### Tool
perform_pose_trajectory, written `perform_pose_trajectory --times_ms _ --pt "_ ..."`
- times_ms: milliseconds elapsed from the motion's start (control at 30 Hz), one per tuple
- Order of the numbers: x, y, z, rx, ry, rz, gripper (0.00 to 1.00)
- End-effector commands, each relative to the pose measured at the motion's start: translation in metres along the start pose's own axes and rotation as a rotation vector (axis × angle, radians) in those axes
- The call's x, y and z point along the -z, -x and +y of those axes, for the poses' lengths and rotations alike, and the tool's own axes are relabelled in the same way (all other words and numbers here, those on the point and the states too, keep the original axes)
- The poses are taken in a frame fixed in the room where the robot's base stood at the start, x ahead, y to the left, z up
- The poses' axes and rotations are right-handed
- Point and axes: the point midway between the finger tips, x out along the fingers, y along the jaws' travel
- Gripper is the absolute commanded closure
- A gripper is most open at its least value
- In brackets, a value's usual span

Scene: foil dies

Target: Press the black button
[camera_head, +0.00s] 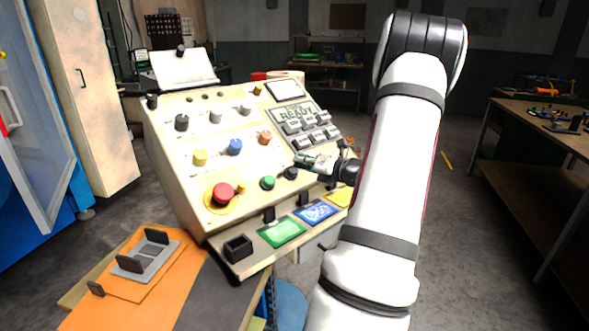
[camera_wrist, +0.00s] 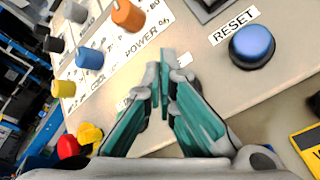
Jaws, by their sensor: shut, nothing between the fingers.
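The black button (camera_head: 291,172) sits on the lower right of the sloped control panel, right of the green button (camera_head: 267,182). My gripper (camera_head: 301,160) is shut and empty, close above the black button in the head view. In the wrist view the gripper's fingertips (camera_wrist: 165,62) are together, left of the RESET button and apart from it in the picture. Contact with the panel cannot be told. The green button is not visible in the wrist view.
The panel also carries a red mushroom button (camera_head: 223,193), yellow (camera_head: 200,157), blue (camera_head: 235,147) and orange (camera_head: 265,137) knobs, and a block of grey keys (camera_head: 308,128). A ledge with coloured plates (camera_head: 282,232) juts out below. An orange-topped table (camera_head: 120,300) stands front left.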

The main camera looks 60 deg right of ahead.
Motion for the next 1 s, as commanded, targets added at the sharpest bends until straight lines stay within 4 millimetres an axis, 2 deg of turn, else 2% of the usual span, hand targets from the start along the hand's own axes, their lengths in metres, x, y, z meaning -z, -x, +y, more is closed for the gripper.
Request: perform_pose_trajectory --times_ms 267,800,1000 --pt "-0.001 0.001 0.001 0.0 0.0 0.0 1.0" --pt "-0.025 0.033 0.024 0.0 0.0 -0.001 1.0" --pt "-0.025 0.035 0.025 0.0 0.0 0.0 1.0"
